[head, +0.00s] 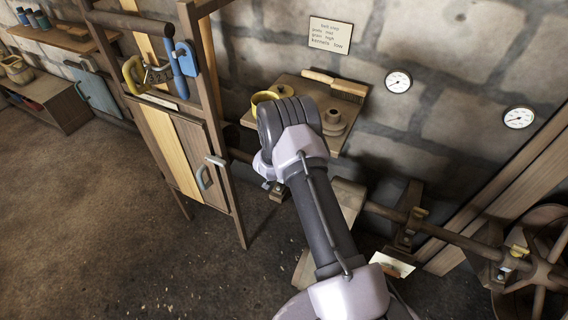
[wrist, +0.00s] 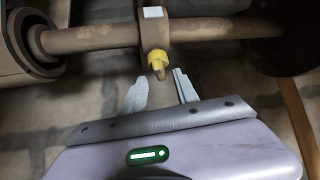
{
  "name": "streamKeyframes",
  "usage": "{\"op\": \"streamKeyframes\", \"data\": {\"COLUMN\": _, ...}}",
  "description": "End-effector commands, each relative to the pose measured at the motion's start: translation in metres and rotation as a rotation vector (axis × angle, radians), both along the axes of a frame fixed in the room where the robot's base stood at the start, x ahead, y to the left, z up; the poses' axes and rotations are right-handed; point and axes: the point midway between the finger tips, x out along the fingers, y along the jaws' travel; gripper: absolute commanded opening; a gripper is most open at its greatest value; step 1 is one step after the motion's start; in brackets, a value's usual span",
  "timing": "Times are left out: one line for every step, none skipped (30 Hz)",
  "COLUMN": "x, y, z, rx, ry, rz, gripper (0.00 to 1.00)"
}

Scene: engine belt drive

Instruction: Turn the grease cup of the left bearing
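A yellow grease cup (wrist: 158,58) sits on a brown bearing (wrist: 154,30) around a horizontal shaft (wrist: 95,38) in the wrist view. A small brownish tip shows at the cup's lower end. My gripper (wrist: 161,77) is open, with its two pale fingers apart just below the cup. The cup's tip is near the gap between the fingertips, and nothing is held. I cannot tell whether a finger touches it. Another yellow grease cup (head: 420,211) shows on a bearing to the right.
A wall shelf (head: 285,88) with a brush (head: 336,84) and a round flanged part (head: 334,122) is behind my arm. A wooden cabinet (head: 160,150) stands left. A spoked wheel (head: 540,270) is at right. Dark pulleys (wrist: 32,40) flank the bearing in the wrist view.

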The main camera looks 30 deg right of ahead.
Motion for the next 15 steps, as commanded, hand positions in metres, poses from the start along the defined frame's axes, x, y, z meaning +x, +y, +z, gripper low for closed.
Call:
{"op": "streamKeyframes", "data": {"x": 0.0042, "y": -0.0036, "z": -0.0071, "rx": -0.001, "ry": -0.001, "rz": -0.001, "gripper": 0.36}}
{"op": "streamKeyframes", "data": {"x": 0.0059, "y": -0.0051, "z": -0.0096, "rx": 0.001, "ry": 0.000, "rz": -0.002, "gripper": 0.36}}
{"op": "streamKeyframes", "data": {"x": 0.0081, "y": -0.0069, "z": -0.0121, "rx": 0.000, "ry": 0.000, "rz": -0.001, "gripper": 0.36}}
{"op": "streamKeyframes", "data": {"x": 0.0096, "y": -0.0079, "z": -0.0132, "rx": 0.001, "ry": 0.000, "rz": -0.001, "gripper": 0.36}}
{"op": "streamKeyframes", "data": {"x": 0.0105, "y": -0.0088, "z": -0.0140, "rx": 0.001, "ry": 0.000, "rz": -0.001, "gripper": 0.36}}
{"op": "streamKeyframes", "data": {"x": 0.0116, "y": -0.0095, "z": -0.0147, "rx": -0.001, "ry": -0.001, "rz": 0.000, "gripper": 0.36}}
{"op": "streamKeyframes", "data": {"x": 0.0122, "y": -0.0099, "z": -0.0148, "rx": -0.001, "ry": 0.000, "rz": 0.001, "gripper": 0.36}}
{"op": "streamKeyframes", "data": {"x": 0.0126, "y": -0.0101, "z": -0.0149, "rx": -0.001, "ry": 0.000, "rz": 0.001, "gripper": 0.36}}
{"op": "streamKeyframes", "data": {"x": 0.0128, "y": -0.0101, "z": -0.0147, "rx": -0.001, "ry": 0.000, "rz": 0.001, "gripper": 0.36}}
{"op": "streamKeyframes", "data": {"x": 0.0128, "y": -0.0101, "z": -0.0146, "rx": -0.001, "ry": 0.000, "rz": 0.001, "gripper": 0.36}}
{"op": "streamKeyframes", "data": {"x": 0.0127, "y": -0.0100, "z": -0.0145, "rx": -0.001, "ry": 0.000, "rz": 0.001, "gripper": 0.36}}
{"op": "streamKeyframes", "data": {"x": 0.0126, "y": -0.0099, "z": -0.0144, "rx": -0.001, "ry": 0.000, "rz": 0.001, "gripper": 0.36}}
{"op": "streamKeyframes", "data": {"x": 0.0125, "y": -0.0099, "z": -0.0144, "rx": -0.001, "ry": 0.000, "rz": 0.001, "gripper": 0.36}}
{"op": "streamKeyframes", "data": {"x": 0.0125, "y": -0.0099, "z": -0.0144, "rx": -0.001, "ry": 0.000, "rz": 0.001, "gripper": 0.36}}
{"op": "streamKeyframes", "data": {"x": 0.0124, "y": -0.0098, "z": -0.0144, "rx": -0.001, "ry": 0.000, "rz": 0.001, "gripper": 0.28}}
